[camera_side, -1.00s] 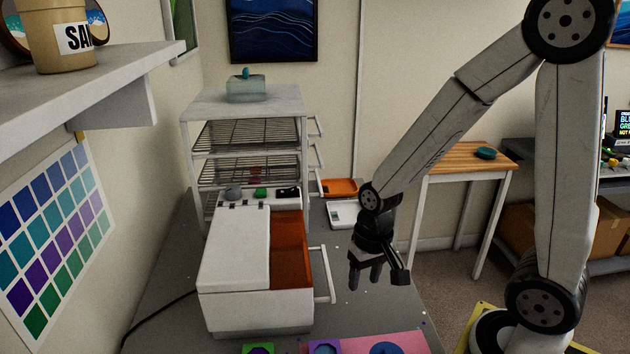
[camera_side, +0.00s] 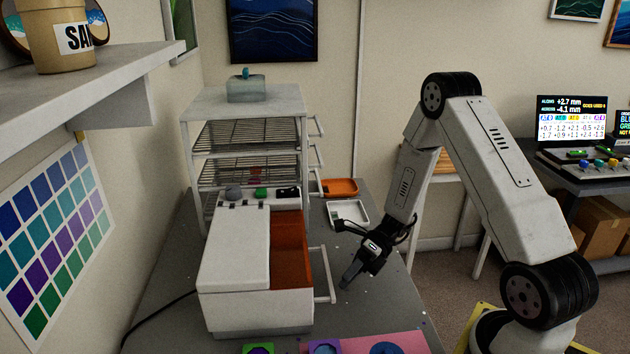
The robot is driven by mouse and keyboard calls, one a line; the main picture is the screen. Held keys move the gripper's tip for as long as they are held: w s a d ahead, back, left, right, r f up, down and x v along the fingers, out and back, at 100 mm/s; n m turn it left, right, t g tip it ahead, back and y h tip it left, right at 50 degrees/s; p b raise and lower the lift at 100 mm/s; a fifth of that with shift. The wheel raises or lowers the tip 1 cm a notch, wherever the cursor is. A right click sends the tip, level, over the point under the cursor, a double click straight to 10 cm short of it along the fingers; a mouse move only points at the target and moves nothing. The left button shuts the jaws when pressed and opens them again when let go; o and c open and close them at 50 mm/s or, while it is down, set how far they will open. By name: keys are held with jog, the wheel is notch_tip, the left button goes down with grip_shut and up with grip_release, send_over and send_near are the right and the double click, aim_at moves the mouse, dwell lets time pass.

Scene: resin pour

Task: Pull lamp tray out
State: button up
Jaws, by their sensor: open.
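The lamp unit is a white box (camera_side: 235,248) on the grey bench, with a white lid over its left part and an orange window on its right part. A white bar handle (camera_side: 323,275) stands out on its right side. I cannot tell where the tray itself begins. My gripper (camera_side: 347,277) is just right of the handle, tilted down and to the left, apart from it as far as I can see. Its jaws are open and empty.
A wire-shelf rack (camera_side: 248,138) stands behind the lamp unit. An orange tray (camera_side: 340,187) and a white tray (camera_side: 345,213) lie behind my gripper. A pink mat (camera_side: 400,343) lies at the front. Bare bench (camera_side: 385,300) is right of the handle.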

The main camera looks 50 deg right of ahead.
jog(key=d+m+t, duration=0.1)
jog(key=m, duration=0.1)
jog(key=w+d+m+t+y, duration=0.1)
jog(key=m, duration=0.1)
jog(key=w+d+m+t, duration=0.1)
jog(key=m+t, duration=0.1)
jog(key=shift+w+d+f+y, duration=0.1)
jog(key=shift+d+f+y, duration=0.15)
jog(key=shift+f+y, duration=0.15)
jog(key=shift+w+d+m+t, duration=0.2)
jog(key=shift+d+m+t, duration=0.35)
jog(key=shift+m+t, duration=0.2)
jog(key=shift+a, duration=0.1)
jog(key=shift+x, duration=3.85)
grip_shut()
jog(key=shift+r, duration=0.15)
